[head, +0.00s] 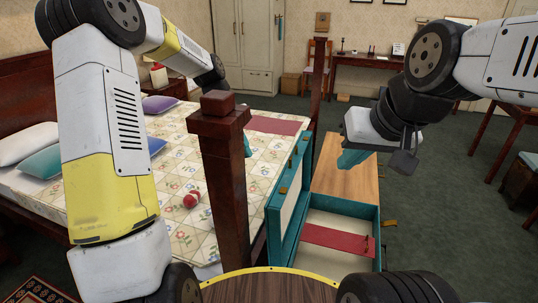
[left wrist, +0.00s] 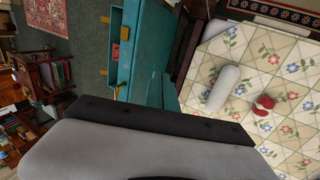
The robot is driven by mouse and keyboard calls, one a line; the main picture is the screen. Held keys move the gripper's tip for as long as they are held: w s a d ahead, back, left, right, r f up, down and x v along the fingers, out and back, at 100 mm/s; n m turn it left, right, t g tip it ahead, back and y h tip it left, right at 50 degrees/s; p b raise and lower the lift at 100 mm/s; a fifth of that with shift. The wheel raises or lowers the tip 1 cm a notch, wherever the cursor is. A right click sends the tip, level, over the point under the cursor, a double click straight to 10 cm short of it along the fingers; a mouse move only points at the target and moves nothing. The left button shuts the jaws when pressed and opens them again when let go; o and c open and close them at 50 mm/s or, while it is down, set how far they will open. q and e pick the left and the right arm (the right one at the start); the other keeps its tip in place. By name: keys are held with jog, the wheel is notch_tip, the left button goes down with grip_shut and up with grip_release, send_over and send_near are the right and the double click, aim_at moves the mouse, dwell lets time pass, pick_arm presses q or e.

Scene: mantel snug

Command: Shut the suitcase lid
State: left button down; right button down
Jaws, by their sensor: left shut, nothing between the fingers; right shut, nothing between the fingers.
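The teal suitcase (head: 372,225) lies open on a wooden bench, with a red strap (head: 338,241) across its pale inside. Its lid (head: 272,215) stands up along the left side, beside the bed, with brass latches on its edge. The suitcase's teal side and latches also show in the left wrist view (left wrist: 130,48). My left gripper (head: 247,146) is mostly hidden behind the dark bedpost; its shut teal fingers show in the left wrist view (left wrist: 164,90), over the bed side. My right gripper (head: 352,159) is shut and empty above the bench, beyond the suitcase.
The dark bedpost (head: 222,180) stands between my left arm and the lid. A white cylinder (left wrist: 224,88) lies near the ball. Green carpet (head: 440,230) is open at right.

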pick_arm(q)
jog(key=s+d+f, duration=0.2)
jog(key=d+f, duration=0.5)
jog(key=f, duration=0.1)
jog(key=shift+s+d+f, duration=0.15)
jog(key=shift+s, duration=0.05)
